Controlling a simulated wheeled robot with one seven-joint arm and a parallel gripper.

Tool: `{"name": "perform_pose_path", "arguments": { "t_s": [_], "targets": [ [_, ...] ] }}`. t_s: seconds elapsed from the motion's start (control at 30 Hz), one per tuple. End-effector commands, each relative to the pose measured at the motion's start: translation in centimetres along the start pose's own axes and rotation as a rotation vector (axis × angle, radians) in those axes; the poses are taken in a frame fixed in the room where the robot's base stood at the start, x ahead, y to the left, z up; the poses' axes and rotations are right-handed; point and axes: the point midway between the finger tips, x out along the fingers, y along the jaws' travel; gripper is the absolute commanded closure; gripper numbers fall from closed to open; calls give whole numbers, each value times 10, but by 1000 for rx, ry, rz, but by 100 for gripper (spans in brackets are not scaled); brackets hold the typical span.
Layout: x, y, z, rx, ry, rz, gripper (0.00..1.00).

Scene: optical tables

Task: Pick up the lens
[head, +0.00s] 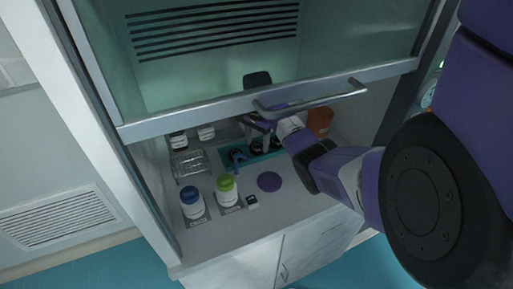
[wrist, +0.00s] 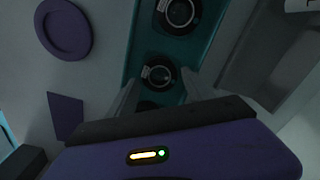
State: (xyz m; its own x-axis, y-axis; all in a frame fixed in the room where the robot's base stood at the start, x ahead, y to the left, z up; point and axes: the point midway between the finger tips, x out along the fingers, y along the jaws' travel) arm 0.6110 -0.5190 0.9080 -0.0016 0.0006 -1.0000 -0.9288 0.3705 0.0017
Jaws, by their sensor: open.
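A teal tray (head: 228,161) lies on the work surface inside the hood and bears several dark round mounts. In the wrist view the teal tray (wrist: 132,58) shows two ringed, glassy round pieces that look like lenses: an upper lens (wrist: 178,12) and a middle lens (wrist: 158,74). A third dark round piece (wrist: 147,105) is mostly hidden by my gripper body. My gripper (wrist: 159,76) is open, with its fingertips appearing on either side of the middle lens. Contact cannot be told. In the head view my gripper (head: 262,138) is above the tray, partly behind the sash frame.
The raised sash with its handle (head: 312,97) crosses above my arm. A blue-capped bottle (head: 192,203), a green-capped bottle (head: 227,191) and a wire rack (head: 190,164) stand left. A purple disc (head: 269,181) lies in front; a brown container (head: 320,121) stands right.

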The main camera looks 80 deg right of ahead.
Motion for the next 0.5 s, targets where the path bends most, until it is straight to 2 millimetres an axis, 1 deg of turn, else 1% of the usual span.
{"name": "perform_pose_path", "arguments": {
  "t_s": [0.1, 0.3, 0.33, 0.47, 0.5],
  "targets": [
    [7, 0, 0, 1, -1, -1, 40],
    [8, 0, 0, 0, 0, -2, 40],
    [8, 0, 0, 0, 0, -2, 42],
    [8, 0, 0, 0, 0, -2, 68],
    [8, 0, 0, 0, 0, -2, 75]
  ]
}}
